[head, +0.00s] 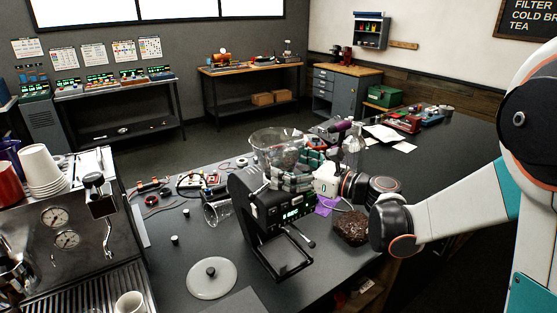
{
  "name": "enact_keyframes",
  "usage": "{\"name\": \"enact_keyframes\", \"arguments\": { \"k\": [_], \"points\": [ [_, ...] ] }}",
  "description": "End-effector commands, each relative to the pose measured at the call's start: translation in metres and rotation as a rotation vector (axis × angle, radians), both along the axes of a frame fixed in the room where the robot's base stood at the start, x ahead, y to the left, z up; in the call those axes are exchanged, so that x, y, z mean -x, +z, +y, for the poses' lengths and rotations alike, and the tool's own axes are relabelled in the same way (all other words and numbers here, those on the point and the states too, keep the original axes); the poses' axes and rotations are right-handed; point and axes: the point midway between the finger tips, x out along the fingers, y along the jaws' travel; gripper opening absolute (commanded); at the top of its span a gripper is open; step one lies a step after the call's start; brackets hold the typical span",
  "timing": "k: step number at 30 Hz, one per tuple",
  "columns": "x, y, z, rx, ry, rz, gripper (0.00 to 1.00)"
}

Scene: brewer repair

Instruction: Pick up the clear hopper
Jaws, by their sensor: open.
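The clear hopper (272,139) is a see-through, wide-rimmed bowl. It shows upright at the top of the black coffee grinder (267,215), in the middle of the head view. My gripper (295,169) comes in from the right, with its dark fingers at the hopper's lower right side. The gripper is open. The fingers cover the lower part of the hopper, so I cannot tell whether they touch it or how it sits on the grinder.
A clear glass vessel (218,210) lies left of the grinder and a round grey lid (211,278) lies in front. An espresso machine (68,235) fills the left. A brown clump (350,228) sits beneath my arm. A clear bottle (352,146) stands behind.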

Motion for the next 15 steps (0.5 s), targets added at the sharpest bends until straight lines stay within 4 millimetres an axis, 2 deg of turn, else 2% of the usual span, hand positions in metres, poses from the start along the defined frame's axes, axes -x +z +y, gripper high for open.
{"name": "enact_keyframes", "arguments": {
  "k": [3, 6, 13, 14, 15],
  "points": [
    [-0.009, -0.002, 0.017, 0.0, 0.003, 0.0, 1.0],
    [-0.016, -0.002, 0.026, 0.0, 0.001, 0.0, 1.0],
    [-0.017, -0.001, 0.027, 0.0, 0.0, 0.0, 1.0],
    [-0.017, -0.001, 0.027, 0.0, 0.0, 0.0, 0.95],
    [-0.017, -0.001, 0.027, 0.0, 0.0, 0.0, 0.86]
  ]
}}
